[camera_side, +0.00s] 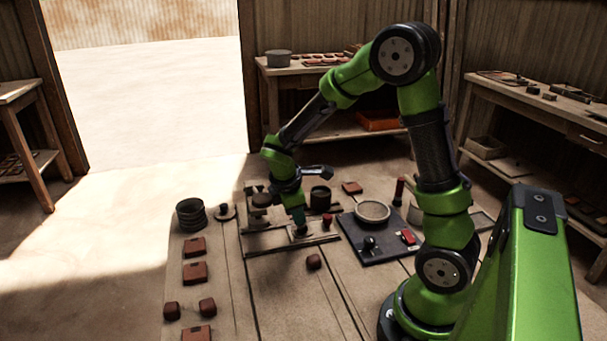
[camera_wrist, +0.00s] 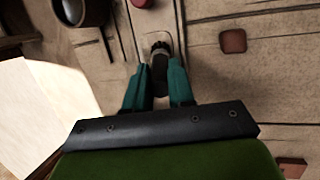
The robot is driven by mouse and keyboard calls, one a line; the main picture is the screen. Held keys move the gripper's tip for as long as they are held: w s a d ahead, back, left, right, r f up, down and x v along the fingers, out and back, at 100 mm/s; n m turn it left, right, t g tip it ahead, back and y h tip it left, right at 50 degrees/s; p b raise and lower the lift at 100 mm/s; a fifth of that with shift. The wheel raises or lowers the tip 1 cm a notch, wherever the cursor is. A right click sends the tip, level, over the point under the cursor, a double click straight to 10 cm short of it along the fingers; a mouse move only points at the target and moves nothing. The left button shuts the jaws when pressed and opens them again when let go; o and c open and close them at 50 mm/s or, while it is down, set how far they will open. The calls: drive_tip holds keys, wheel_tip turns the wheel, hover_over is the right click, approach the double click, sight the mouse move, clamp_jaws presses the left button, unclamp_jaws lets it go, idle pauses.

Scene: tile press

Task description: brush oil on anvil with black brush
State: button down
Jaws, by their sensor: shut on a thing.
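My gripper (camera_wrist: 160,88) points down with its teal fingers closed around a dark handle (camera_wrist: 159,70) with a grey collar, which looks like the black brush. In the side view my gripper (camera_side: 299,220) is low over a small pale plate (camera_side: 313,236), with the held thing's lower end at or just above it; contact cannot be told. The plate also shows in the wrist view (camera_wrist: 152,18), with a red knob (camera_wrist: 140,3) at its far end. I cannot tell which part is the anvil. A dark pot (camera_side: 320,199) stands behind the plate.
A dark board (camera_side: 375,250) with a round pale dish (camera_side: 372,211) and a black knob lies to the right. Red-brown tiles (camera_side: 195,272) and a dark ribbed tub (camera_side: 190,214) are at the left. A small red-brown block (camera_side: 314,262) lies in front of the plate.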

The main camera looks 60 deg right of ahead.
drive_tip(key=shift+s+a, duration=0.3)
drive_tip(key=shift+w+d+f, duration=0.2)
drive_tip(key=shift+w+d, duration=0.45)
drive_tip(key=shift+d, duration=0.05)
drive_tip(key=shift+w+d, duration=1.65)
drive_tip(key=shift+w+d+r, duration=0.1)
drive_tip(key=shift+w+d, duration=0.05)
wheel_tip(320, 180, up, 8)
drive_tip(key=s, duration=0.1)
drive_tip(key=s+f+t, duration=0.1)
drive_tip(key=s, duration=0.1)
